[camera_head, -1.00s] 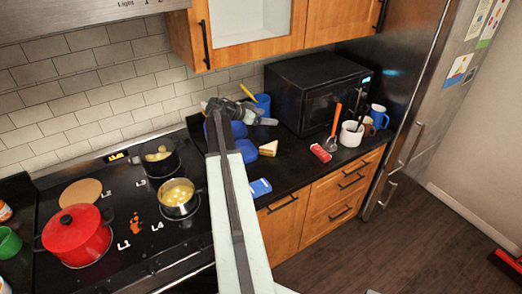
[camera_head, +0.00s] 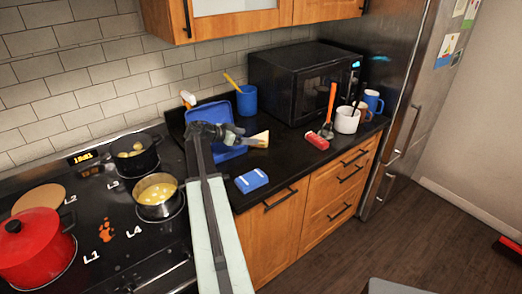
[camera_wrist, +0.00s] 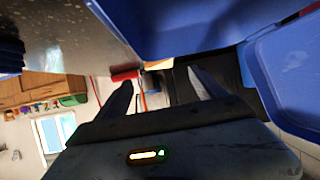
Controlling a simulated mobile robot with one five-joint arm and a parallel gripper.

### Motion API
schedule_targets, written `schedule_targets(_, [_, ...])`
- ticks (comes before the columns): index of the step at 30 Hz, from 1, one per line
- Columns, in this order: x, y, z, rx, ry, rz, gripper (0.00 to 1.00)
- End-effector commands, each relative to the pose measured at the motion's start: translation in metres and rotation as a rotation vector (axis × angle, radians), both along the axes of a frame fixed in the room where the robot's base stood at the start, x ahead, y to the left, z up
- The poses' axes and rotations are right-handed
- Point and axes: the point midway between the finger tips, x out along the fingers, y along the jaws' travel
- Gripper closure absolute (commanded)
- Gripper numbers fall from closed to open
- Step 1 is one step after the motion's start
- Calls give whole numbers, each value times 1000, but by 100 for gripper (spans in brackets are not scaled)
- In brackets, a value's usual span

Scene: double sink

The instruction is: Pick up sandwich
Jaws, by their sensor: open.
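The sandwich (camera_head: 261,138) is a small pale wedge with a brown edge on the dark counter, at the right side of an open blue lunch box (camera_head: 207,111). My gripper (camera_head: 238,137) is over the lunch box, just left of the sandwich, with its fingers toward it. I cannot tell whether they touch it. In the wrist view my gripper (camera_wrist: 163,88) has its two fingers spread wide, with nothing clearly between them. Blue surfaces of the lunch box (camera_wrist: 290,75) lie close to the fingers there. I cannot make out the sandwich in the wrist view.
A blue cup (camera_head: 247,100) and a black microwave (camera_head: 305,82) stand behind. A red object (camera_head: 317,141) and a white pot (camera_head: 347,120) are to the right. A blue packet (camera_head: 252,181) lies near the front edge. The stove (camera_head: 135,235) is left.

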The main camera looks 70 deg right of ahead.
Motion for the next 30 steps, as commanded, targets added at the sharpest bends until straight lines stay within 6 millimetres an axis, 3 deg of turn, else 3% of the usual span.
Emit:
schedule_targets(14, [-15,-23,-13,1,-1,-1,21])
schedule_targets(23, [-39,-58,-35,0,1,-4,21])
schedule_targets(30, [-41,-59,-33,0,0,-2,24])
